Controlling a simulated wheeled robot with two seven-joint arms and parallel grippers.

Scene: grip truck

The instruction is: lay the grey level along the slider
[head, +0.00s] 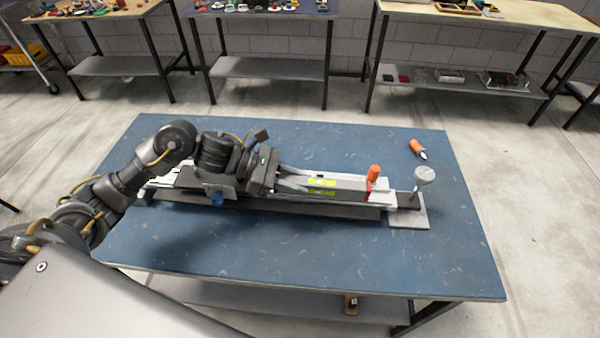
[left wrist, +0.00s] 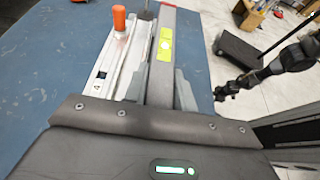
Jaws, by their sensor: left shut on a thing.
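The grey level (head: 350,188) is a long bar with a yellow-green vial window. My left gripper (head: 283,183) is shut on it. In the left wrist view the level (left wrist: 163,72) runs away from the jaws, alongside the pale rail of the slider (left wrist: 112,78). The slider (head: 345,211) lies lengthwise on the blue table, with an orange knob (head: 374,173) near its right end. The level looks about parallel to the rail; whether it touches is unclear. My right arm shows at the right in the left wrist view; its gripper (left wrist: 221,92) is too small to read.
A round-topped post (head: 424,176) on a flat plate (head: 409,219) stands at the slider's right end. An orange-handled tool (head: 417,148) lies behind it. The blue table (head: 330,265) is clear in front. Other benches stand along the back wall.

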